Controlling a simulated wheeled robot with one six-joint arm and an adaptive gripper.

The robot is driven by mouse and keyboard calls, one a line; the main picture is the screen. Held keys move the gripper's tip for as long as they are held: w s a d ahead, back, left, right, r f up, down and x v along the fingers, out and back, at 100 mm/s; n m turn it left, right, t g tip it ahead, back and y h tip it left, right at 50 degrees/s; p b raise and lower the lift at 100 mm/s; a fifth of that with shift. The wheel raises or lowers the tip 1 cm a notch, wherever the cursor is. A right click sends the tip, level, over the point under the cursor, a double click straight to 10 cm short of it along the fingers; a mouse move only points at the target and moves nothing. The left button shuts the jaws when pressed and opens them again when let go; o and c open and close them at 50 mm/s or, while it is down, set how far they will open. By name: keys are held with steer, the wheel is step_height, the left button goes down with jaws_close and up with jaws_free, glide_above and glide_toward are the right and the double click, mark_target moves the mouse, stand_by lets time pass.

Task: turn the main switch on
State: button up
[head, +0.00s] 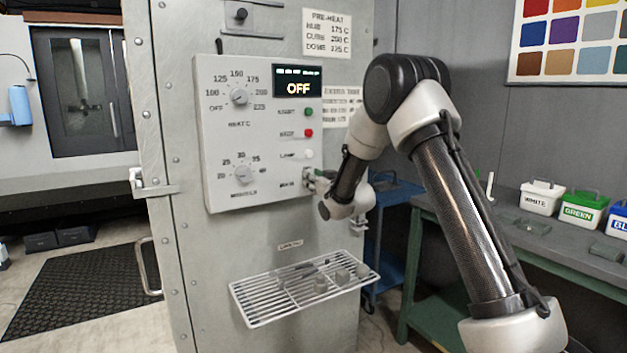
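The control panel (222,130) is a pale box on the front of the grey cabinet. Its dark display (298,86) reads OFF in lit letters. The main switch sits at the panel's lower right, beside a small label (287,184) that seems to read MAIN. My gripper (311,181) is at that spot, its tip right at or very close to the panel face. It covers most of the switch, so the switch's position is hidden. I cannot tell whether the gripper touches the switch or whether its fingers are open or shut.
Above the switch are a green button (309,112), a red button (309,133) and a white lamp (308,154). Two dials, heat (239,97) and a lower one (243,173), lie left. A wire rack (262,306) holding small parts juts out below. A green bench (425,215) stands right.

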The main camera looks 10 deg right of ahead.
jaws_close()
steer(key=shift+d+m, duration=0.1)
steer(key=shift+m, duration=0.3)
steer(key=m, duration=0.5)
steer(key=d+f+m, duration=0.1)
steer(key=m, duration=0.5)
steer(key=d+f+m, duration=0.1)
steer(key=m, duration=0.5)
steer(key=shift+w+f, duration=0.15)
steer(key=shift+w, duration=0.15)
stand_by(0.5)
